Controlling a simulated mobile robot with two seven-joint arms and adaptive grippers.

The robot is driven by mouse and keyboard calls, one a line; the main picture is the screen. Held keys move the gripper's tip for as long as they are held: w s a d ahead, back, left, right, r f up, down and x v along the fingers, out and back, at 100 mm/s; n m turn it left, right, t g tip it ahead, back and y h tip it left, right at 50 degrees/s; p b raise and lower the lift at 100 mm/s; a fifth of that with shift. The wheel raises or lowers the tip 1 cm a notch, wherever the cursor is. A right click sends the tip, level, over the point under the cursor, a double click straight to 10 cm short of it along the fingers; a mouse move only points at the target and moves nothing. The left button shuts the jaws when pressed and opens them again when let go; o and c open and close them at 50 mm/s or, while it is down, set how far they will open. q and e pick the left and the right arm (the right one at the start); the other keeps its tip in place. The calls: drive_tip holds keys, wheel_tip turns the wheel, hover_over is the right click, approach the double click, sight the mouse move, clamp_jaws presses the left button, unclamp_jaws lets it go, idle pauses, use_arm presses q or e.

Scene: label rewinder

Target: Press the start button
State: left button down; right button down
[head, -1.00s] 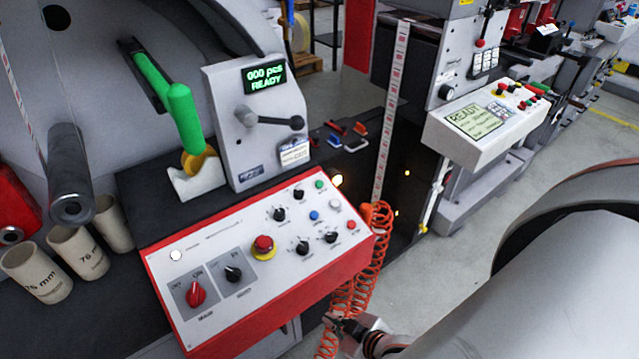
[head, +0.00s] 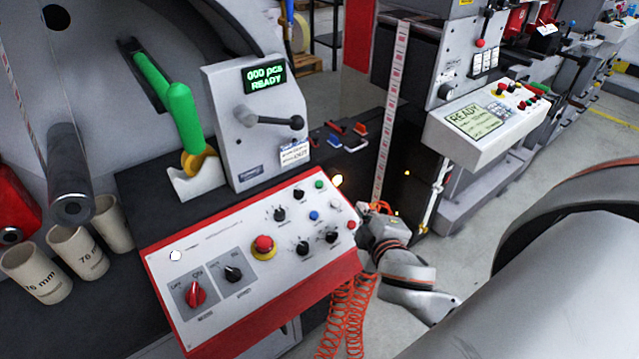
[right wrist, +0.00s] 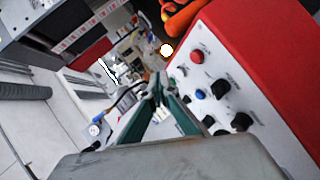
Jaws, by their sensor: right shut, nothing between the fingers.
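The white control panel (head: 215,265) has a red front edge and faces up in the head view. A small green button (head: 319,184), the likely start button, sits at its upper right corner, near a white button (head: 335,204), a blue button (head: 314,215) and a red button (head: 351,225). My right gripper (head: 364,210) is just beyond the panel's right end, partly hidden by its own wrist. In the right wrist view its fingers (right wrist: 158,80) are shut and empty, beside the red button (right wrist: 197,56) and blue button (right wrist: 200,94). My left gripper is out of view.
A red mushroom button (head: 263,244) on a yellow ring and several black knobs sit on the panel. A grey housing with a display (head: 264,76) reading "000 pcs READY" stands behind. An orange coiled hose (head: 345,310) hangs at the panel's right end.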

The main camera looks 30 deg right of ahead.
drive_tip(key=w+a+r+n+t+y, duration=0.2)
drive_tip(key=w+a+r+n+y, duration=0.4)
drive_tip(key=r+n+y, duration=0.3)
drive_tip(key=w+a+r+n+t+y, duration=0.3)
drive_tip(key=w+a+r+n+y, duration=0.3)
drive_tip(key=n, duration=0.5)
drive_tip(key=d+f+n+g+h, duration=0.1)
drive_tip(key=d+f+n+g, duration=0.2)
drive_tip(key=d, duration=0.3)
drive_tip(key=w+d+f+n+g+h, duration=0.1)
drive_tip(key=d+f+n+g, duration=0.2)
drive_tip(key=d, duration=0.3)
drive_tip(key=shift+w+f+n+g+h, duration=0.15)
drive_tip(key=shift+f+n+g+h, duration=0.3)
drive_tip(key=shift+g, duration=0.45)
